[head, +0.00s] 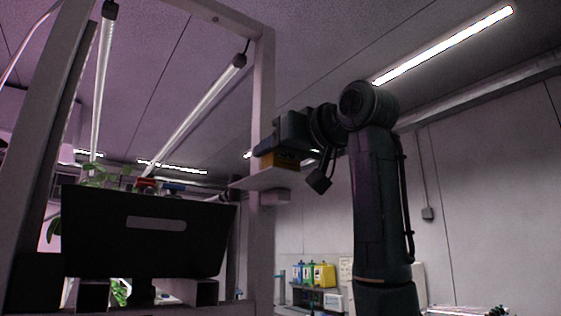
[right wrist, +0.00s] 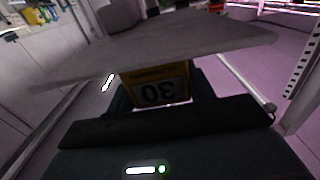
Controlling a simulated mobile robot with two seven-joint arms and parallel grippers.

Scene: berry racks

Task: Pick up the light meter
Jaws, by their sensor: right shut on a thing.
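The fingertips are mostly hidden. My left gripper is in neither view.
A black bin (head: 150,255) with plants and red and blue items sits on the rack at left. Yellow, green and blue containers (head: 323,275) stand far back. Space right of my right arm is open.

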